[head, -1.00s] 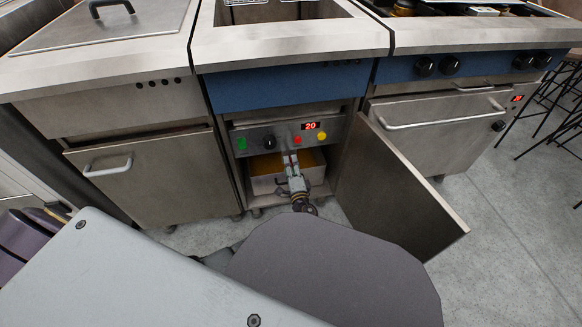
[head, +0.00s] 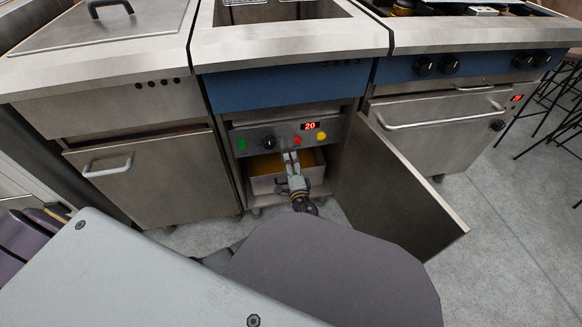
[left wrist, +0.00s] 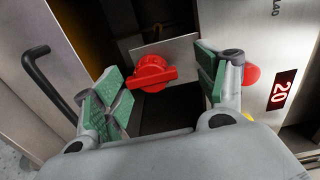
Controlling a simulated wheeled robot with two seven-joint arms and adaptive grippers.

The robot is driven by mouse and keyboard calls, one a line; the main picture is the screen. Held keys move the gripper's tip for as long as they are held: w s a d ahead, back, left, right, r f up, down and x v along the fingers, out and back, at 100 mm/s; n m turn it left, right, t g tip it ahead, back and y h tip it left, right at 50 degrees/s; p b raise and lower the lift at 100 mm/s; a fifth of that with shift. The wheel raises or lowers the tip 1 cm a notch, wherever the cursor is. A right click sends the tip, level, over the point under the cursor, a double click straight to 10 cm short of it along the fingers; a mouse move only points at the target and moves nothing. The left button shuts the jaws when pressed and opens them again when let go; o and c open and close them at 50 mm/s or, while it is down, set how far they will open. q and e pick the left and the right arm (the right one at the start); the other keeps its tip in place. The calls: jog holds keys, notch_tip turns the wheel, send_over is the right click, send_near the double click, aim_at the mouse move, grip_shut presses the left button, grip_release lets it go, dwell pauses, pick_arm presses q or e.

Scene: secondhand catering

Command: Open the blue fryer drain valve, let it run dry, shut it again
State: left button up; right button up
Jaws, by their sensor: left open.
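The blue fryer (head: 285,88) stands in the middle of the head view, its lower cabinet open. My left gripper (head: 291,160) is at the cabinet opening, below the control panel. In the left wrist view, the red drain valve handle (left wrist: 152,74) sits in front of a light metal plate. The green-padded fingers are spread apart on either side of it, with gaps visible. A metal pan (head: 263,185) with a yellow-orange interior is in the cabinet, partly hidden by the gripper. My right gripper is not in view.
The fryer's open door (head: 395,195) stands to the right of the gripper. The control panel (head: 257,137) has a display reading 20, a black knob and coloured buttons. A black bar handle (left wrist: 48,85) is at left in the wrist view. Steel units flank the fryer.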

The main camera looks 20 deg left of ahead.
aim_at(289, 143)
pick_arm(q)
jog(key=shift+w+r, duration=0.15)
jog(key=shift+r, duration=0.8)
jog(key=shift+w+r, duration=0.15)
jog(key=shift+r, duration=0.75)
jog(key=shift+o, duration=0.5)
jog(key=r, duration=0.4)
jog(key=shift+s+r, duration=0.3)
jog(key=shift+r, duration=0.1)
jog(key=shift+s+r, duration=0.1)
jog(key=shift+r, duration=0.15)
jog(key=shift+c, duration=0.5)
jog(key=shift+r, duration=0.15)
jog(key=shift+d, duration=0.15)
